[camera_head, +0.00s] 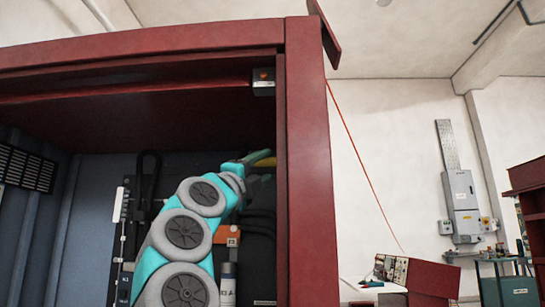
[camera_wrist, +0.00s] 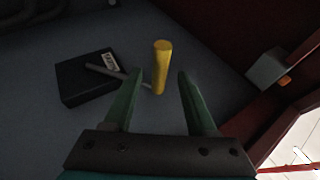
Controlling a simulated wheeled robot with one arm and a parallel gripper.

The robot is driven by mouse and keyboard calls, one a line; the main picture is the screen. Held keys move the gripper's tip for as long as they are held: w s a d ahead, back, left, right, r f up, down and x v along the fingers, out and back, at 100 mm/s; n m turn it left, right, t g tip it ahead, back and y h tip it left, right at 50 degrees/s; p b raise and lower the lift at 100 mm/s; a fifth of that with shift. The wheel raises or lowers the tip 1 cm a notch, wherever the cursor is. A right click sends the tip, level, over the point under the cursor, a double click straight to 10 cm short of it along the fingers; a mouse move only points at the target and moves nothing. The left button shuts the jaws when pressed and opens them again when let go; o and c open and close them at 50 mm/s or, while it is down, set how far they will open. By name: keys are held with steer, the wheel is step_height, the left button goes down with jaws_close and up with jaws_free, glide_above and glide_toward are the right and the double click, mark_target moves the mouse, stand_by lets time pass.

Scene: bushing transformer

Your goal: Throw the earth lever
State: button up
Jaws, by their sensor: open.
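The earth lever shows in the wrist view as an upright yellow handle (camera_wrist: 161,68) with a grey rod (camera_wrist: 108,72) running left to a black box (camera_wrist: 88,78) on the grey cabinet wall. My gripper (camera_wrist: 160,76) has its two green fingers spread. The yellow handle appears between the fingertips in the picture, nearer the left one; I cannot tell how deep it lies, and no grip shows. In the head view a bit of yellow (camera_head: 265,161) shows beside the end of my arm; my fingers are mostly hidden there.
My arm reaches into an open dark red cabinet, close to its right post (camera_head: 308,160). A small grey box (camera_head: 263,82) with an orange part hangs at the upper corner; it also shows in the wrist view (camera_wrist: 266,68). Dark cables and an orange-capped device (camera_head: 227,235) are near my arm.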

mark_target(269, 162)
steer(key=p+x, duration=0.1)
steer(key=x, duration=0.2)
steer(key=shift+r, duration=0.15)
steer(key=shift+w+d+r+p, duration=0.15)
steer(key=shift+w+d+p, duration=0.15)
steer(key=shift+w+p, duration=0.15)
steer(key=shift+c, duration=0.3)
jaws_close()
stand_by(0.6)
